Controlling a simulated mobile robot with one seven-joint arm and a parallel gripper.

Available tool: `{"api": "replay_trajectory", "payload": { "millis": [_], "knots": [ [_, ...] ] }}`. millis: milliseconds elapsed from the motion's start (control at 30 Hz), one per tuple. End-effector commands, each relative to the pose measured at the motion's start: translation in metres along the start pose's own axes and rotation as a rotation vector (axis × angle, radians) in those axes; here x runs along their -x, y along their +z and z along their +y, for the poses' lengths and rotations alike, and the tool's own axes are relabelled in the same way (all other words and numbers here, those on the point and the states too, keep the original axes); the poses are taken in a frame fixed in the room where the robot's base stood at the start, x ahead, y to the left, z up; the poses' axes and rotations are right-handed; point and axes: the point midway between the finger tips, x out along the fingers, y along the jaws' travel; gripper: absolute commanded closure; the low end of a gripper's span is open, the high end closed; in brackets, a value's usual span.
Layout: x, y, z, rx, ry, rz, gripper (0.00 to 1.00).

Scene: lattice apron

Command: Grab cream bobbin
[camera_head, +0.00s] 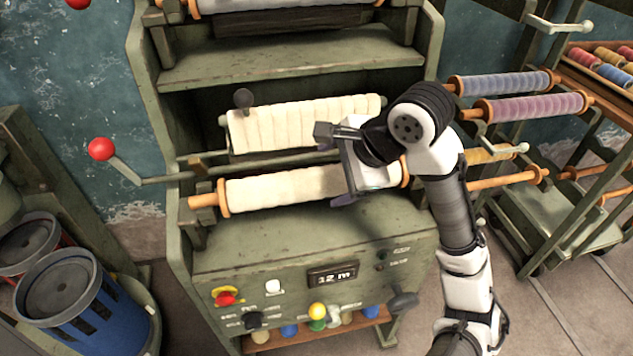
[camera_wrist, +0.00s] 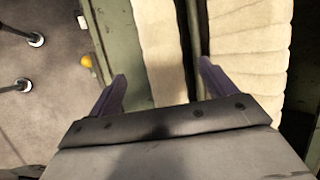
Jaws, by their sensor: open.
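The cream bobbin (camera_head: 275,188) lies across the front of the green machine, with wooden flanges and a wooden handle at its left end. My gripper (camera_head: 335,166) is open over its right half and hides part of it. In the wrist view, the bobbin (camera_wrist: 158,50) runs between the two open fingers (camera_wrist: 160,85), with one finger to each side. Whether the fingertips reach down past its surface, I cannot tell. Nothing is held. A second, wider cream roll (camera_head: 300,122) lies behind and above; it also shows in the wrist view (camera_wrist: 245,40), beyond the right finger.
The green machine frame (camera_head: 180,230) rises on both sides, with a shelf above (camera_head: 290,62). A metal bar (camera_head: 155,180) with a red knob (camera_head: 101,149) sticks out left. Purple (camera_head: 530,107) and blue (camera_head: 500,85) bobbins hang on a rack at right.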

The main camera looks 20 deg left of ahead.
Motion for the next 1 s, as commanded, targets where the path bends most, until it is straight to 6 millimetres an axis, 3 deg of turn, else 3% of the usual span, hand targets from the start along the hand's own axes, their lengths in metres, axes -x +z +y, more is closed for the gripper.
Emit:
{"api": "replay_trajectory", "payload": {
  "millis": [100, 333, 600, 933, 1000],
  "knots": [
    [-0.019, 0.0, 0.0, 0.0, 0.001, -0.001, 0.16],
    [-0.035, -0.001, -0.001, -0.001, 0.0, 0.0, 0.16],
    [-0.073, -0.003, -0.003, 0.0, 0.0, -0.001, 0.16],
    [-0.081, -0.003, -0.003, 0.001, -0.002, -0.001, 0.16],
    [-0.081, -0.003, -0.003, 0.001, -0.002, 0.0, 0.26]
  ]
}}
